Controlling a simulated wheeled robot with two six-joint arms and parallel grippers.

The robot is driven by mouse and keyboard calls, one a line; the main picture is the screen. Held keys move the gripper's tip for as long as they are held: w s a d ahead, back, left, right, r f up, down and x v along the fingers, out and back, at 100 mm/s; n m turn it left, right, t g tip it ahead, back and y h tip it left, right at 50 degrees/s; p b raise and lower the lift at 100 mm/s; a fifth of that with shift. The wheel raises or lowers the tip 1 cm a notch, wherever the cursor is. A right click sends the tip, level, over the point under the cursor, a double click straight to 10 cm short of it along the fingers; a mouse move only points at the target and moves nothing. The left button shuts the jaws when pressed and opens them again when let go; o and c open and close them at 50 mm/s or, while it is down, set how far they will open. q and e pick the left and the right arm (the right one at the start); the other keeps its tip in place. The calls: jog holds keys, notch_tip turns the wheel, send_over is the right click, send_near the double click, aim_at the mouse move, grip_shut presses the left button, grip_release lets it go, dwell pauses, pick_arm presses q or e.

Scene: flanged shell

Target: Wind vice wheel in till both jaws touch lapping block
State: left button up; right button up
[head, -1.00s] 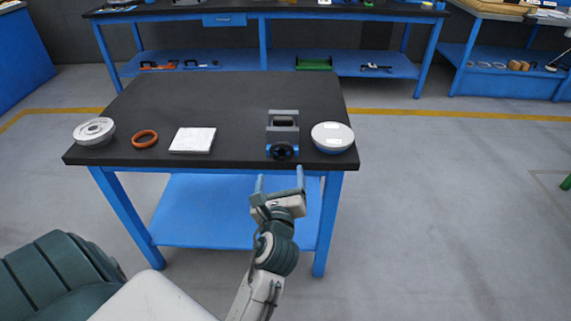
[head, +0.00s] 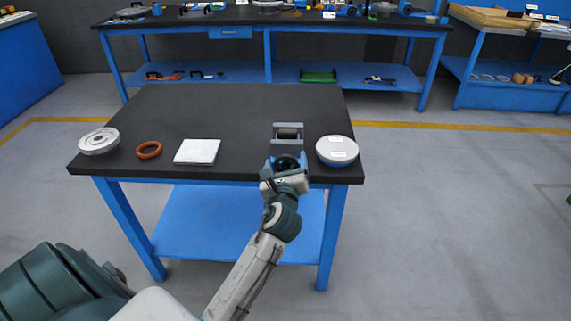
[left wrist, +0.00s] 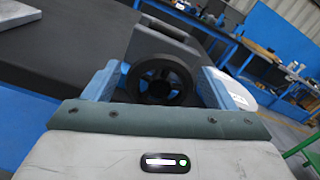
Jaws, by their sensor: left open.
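The grey vice (head: 288,145) stands near the front edge of the dark table, right of its middle. Its black wheel (head: 287,163) faces me and also shows in the left wrist view (left wrist: 160,82). A small block (head: 289,133), seemingly the lapping block, sits between the jaws; whether both jaws touch it I cannot tell. My left gripper (head: 286,167) is open at the wheel. In the left wrist view, its blue-grey fingers (left wrist: 163,85) stand to either side of the wheel, apparently without clamping it. My right gripper is not in view.
The table's back (head: 230,105) is clear.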

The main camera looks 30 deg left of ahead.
pick_arm(q)
jog(key=c, duration=0.9)
